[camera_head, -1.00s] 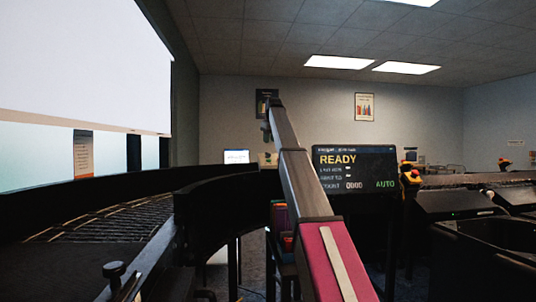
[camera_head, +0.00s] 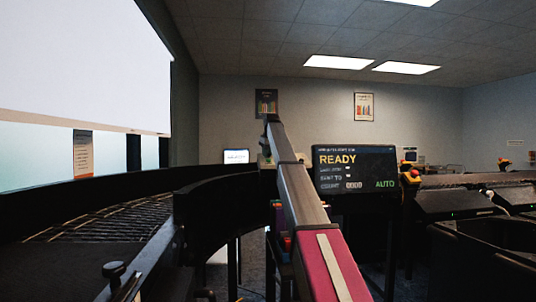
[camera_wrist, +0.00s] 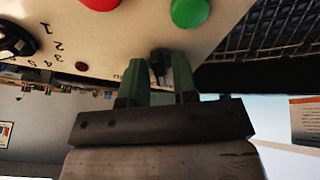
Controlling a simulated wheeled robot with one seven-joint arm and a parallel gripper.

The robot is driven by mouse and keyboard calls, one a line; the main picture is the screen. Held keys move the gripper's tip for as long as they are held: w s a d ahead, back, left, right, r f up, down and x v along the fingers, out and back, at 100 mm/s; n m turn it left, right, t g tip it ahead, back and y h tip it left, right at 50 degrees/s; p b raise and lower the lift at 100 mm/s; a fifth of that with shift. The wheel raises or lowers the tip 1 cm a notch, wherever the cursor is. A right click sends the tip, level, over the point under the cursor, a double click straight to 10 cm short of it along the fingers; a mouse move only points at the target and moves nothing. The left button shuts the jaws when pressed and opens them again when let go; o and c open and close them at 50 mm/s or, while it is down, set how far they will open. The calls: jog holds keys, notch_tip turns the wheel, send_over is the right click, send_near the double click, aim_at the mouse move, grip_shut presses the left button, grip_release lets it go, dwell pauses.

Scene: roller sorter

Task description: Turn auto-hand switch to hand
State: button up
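The wrist view shows a beige control panel (camera_wrist: 98,40), upside down and tilted. A small dark knob (camera_wrist: 160,60) on it, likely the auto-hand switch, sits between the two green fingers of my gripper (camera_wrist: 161,68). The fingers are apart, one on each side of the knob; I cannot tell whether they touch it. The label beside it is mostly hidden by a finger. In the head view the display (camera_head: 355,170) reads READY and AUTO. My arm hides most of the panel there, and the fingertips cannot be made out.
On the panel are a green button (camera_wrist: 190,11) close to the fingers, a red button (camera_wrist: 100,4) and a black numbered dial (camera_wrist: 14,40). A curved roller conveyor (camera_head: 110,222) runs along the left. Black bins (camera_head: 485,250) stand at the right.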

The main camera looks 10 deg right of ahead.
jog(key=shift+m, duration=0.3)
jog(key=m, duration=0.5)
jog(key=shift+m+h, duration=0.3)
jog(key=m, duration=0.5)
jog(key=shift+a+m+h, duration=0.15)
jog(key=shift+m+h, duration=0.15)
dwell(0.4)
jog(key=o, duration=0.7)
jog(key=shift+c, duration=0.2)
jog(key=shift+r, duration=0.1)
jog(key=v, duration=1)
jog(key=shift+s+r, duration=0.15)
jog(key=shift+r, duration=0.15)
